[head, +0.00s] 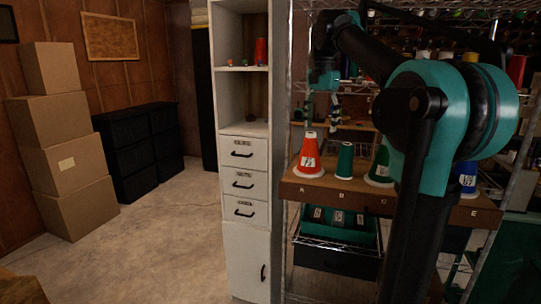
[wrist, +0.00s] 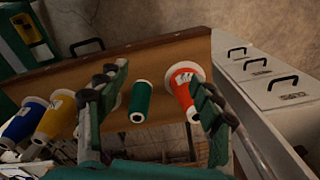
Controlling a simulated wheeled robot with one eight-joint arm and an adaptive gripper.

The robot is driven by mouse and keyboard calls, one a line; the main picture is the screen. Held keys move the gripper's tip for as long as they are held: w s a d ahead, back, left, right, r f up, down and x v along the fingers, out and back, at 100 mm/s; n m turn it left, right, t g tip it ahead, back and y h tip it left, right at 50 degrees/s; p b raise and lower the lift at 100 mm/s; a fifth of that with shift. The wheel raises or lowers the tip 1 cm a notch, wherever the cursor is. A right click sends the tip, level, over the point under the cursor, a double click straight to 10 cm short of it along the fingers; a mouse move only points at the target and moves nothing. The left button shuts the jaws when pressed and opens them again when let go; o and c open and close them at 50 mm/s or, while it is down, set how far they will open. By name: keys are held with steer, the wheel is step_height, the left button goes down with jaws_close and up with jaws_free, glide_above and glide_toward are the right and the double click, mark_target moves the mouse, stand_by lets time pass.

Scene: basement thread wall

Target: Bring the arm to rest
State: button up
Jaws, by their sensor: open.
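My gripper (wrist: 157,76) is open in the wrist view, its two fingers spread wide with nothing held between them. Beyond and between the fingers is a dark green spool (wrist: 140,101), standing apart from them as far as I can tell. The orange-red spool (wrist: 181,88) is partly covered by the right finger. In the head view my arm reaches up and across the right side, its end near the thread wall. The orange-red spool (head: 309,157) and green spool (head: 345,160) stand upright on the wooden shelf (head: 335,193), which has letters on its front edge.
Another green spool (head: 379,166) and a blue one (head: 467,178) stand farther right, partly behind my arm. A green bin (head: 345,231) sits below the shelf. A white drawer cabinet (head: 243,185) stands left of the wire rack. Boxes (head: 62,135) are stacked far left; the floor (head: 150,240) between is clear.

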steer(key=s+d+f+n+t, duration=0.1)
steer(key=s+f+n, duration=0.15)
steer(key=f, duration=1.05)
steer(key=s+d+f+n+t, duration=0.15)
steer(key=s+f, duration=0.25)
steer(key=f, duration=0.8)
steer(key=s+d+f+n+t, duration=0.1)
steer(key=s+f+n, duration=0.3)
steer(key=s+f, duration=1.1)
step_height(320, 180, down, 3)
steer(key=shift+s+d+f+n, duration=0.15)
steer(key=shift+s+f+n, duration=0.05)
steer(key=shift+s+n, duration=0.15)
steer(key=shift+t, duration=0.25)
steer(key=shift+c, duration=0.3)
